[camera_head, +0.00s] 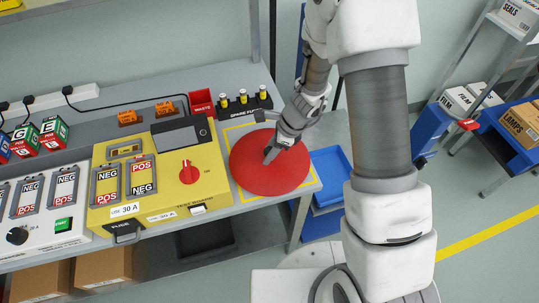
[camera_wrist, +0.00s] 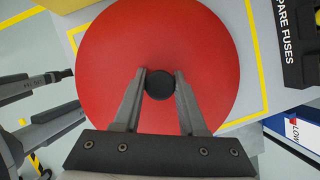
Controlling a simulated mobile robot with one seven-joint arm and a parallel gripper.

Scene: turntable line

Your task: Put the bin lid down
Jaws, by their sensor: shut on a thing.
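The bin lid is a round red disc (camera_head: 248,172) with a black knob at its centre. In the wrist view the lid (camera_wrist: 205,55) fills the middle. My gripper (camera_head: 270,157) is shut on the black knob (camera_wrist: 160,84), with one finger on each side of it. The lid looks about level, over a yellow-outlined square (camera_head: 231,129) at the right end of the grey bench. It hides most of the square and overhangs part of its outline. I cannot tell whether its underside touches the bench.
A yellow test box (camera_head: 208,166) stands just left of the lid. Behind are a black spare-fuse holder (camera_head: 246,104) and a small red waste box (camera_head: 202,103). Blue trays (camera_head: 333,172) are right of the bench, lower down. A shelf with boxes (camera_head: 521,122) is far right.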

